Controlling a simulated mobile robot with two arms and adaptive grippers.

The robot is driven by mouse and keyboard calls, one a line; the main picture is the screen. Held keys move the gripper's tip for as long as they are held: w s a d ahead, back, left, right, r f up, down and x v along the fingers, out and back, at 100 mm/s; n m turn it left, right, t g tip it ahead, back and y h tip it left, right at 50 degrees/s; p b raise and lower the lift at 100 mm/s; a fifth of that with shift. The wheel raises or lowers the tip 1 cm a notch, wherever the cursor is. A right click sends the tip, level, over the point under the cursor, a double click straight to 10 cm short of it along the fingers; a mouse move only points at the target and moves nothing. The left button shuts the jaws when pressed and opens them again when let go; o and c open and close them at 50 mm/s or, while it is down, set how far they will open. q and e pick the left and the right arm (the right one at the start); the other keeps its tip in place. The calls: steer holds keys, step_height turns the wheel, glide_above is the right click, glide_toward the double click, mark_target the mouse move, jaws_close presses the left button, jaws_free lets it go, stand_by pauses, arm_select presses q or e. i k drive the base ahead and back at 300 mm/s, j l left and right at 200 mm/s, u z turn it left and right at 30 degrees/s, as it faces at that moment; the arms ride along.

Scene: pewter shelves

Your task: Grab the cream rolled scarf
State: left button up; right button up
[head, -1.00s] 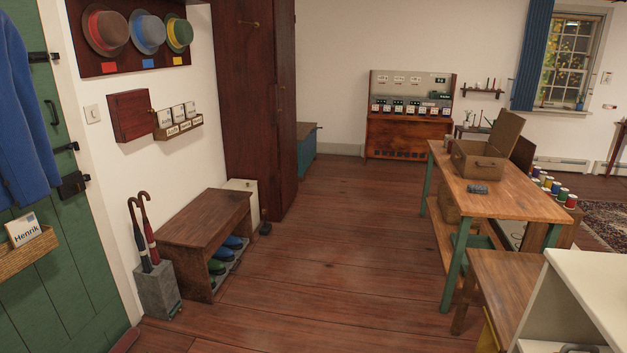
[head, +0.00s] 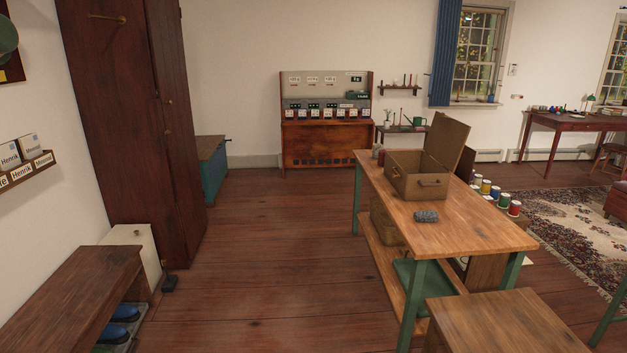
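I cannot make out a cream rolled scarf in the head view. A small grey bundle (head: 426,216), possibly rolled cloth, lies on the wooden worktable (head: 474,222) in front of an open box. The open wooden box (head: 419,184) stands on the same table with its lid raised; its inside is mostly hidden. Neither of my grippers is in view.
A shoe bench (head: 75,290), a tall dark wardrobe (head: 135,120) and a cream bin (head: 135,245) line the left. A lower table (head: 505,322) stands at the front right. A blue chest (head: 210,165) and a wooden cabinet (head: 325,142) stand at the back. The middle floor (head: 280,240) is clear.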

mark_target(376, 147)
steer(key=i+j+z, duration=0.1)
steer(key=i, duration=1.55)
steer(key=i+j+z, duration=0.45)
steer(key=i, duration=0.3)
steer(key=i+j+z, duration=0.45)
steer(key=i, duration=0.25)
